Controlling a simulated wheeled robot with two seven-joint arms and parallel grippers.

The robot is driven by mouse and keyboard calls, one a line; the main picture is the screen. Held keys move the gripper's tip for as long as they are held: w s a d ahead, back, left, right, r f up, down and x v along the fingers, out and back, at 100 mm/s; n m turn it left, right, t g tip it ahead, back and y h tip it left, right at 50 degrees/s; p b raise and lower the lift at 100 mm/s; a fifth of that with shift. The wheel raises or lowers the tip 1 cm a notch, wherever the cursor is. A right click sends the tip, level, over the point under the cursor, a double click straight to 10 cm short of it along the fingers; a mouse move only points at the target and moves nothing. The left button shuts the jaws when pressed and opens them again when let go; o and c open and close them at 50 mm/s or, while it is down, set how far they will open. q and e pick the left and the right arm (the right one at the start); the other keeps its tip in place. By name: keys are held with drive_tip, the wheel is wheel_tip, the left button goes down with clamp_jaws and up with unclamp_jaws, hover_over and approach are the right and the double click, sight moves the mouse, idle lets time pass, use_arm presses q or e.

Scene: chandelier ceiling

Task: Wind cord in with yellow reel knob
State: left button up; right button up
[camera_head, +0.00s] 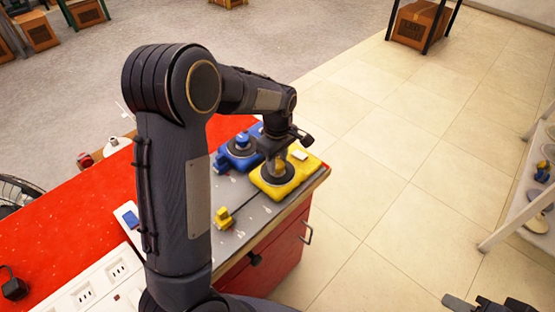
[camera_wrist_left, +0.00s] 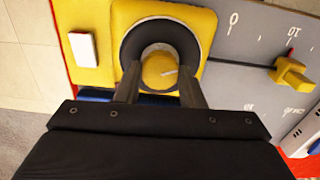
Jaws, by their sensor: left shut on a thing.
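The yellow reel unit (camera_head: 306,167) sits at the front right corner of the bench, with a dark round reel (camera_head: 263,183) on it. My left gripper (camera_head: 277,165) points down over this reel. It is shut on the yellow knob (camera_wrist_left: 159,70) at the reel's centre, with one finger on each side of the knob in the left wrist view. The yellow unit (camera_wrist_left: 205,21) fills the top middle of that view. A blue reel unit (camera_head: 222,163) stands just behind and left of the yellow one. My right gripper (camera_head: 485,304) shows only in part at the lower right edge.
A yellow slider (camera_head: 223,217) sits on the grey marked panel (camera_head: 245,218) near the reels. A white switch (camera_wrist_left: 83,49) is on the yellow unit. The bench has a red top (camera_head: 80,220) and sockets at the left. Tiled floor is clear to the right; a shelf stands at the far right.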

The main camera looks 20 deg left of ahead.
use_arm(q)
drive_tip(key=m, duration=0.6)
drive_tip(key=shift+m, duration=0.3)
drive_tip(key=m, duration=0.5)
drive_tip(key=shift+w+r+b, duration=0.1)
drive_tip(key=shift+b, duration=0.2)
drive_tip(key=m, duration=0.5)
drive_tip(key=shift+m, duration=0.4)
drive_tip(key=m, duration=0.5)
drive_tip(key=shift+m, duration=0.4)
drive_tip(key=o, duration=1)
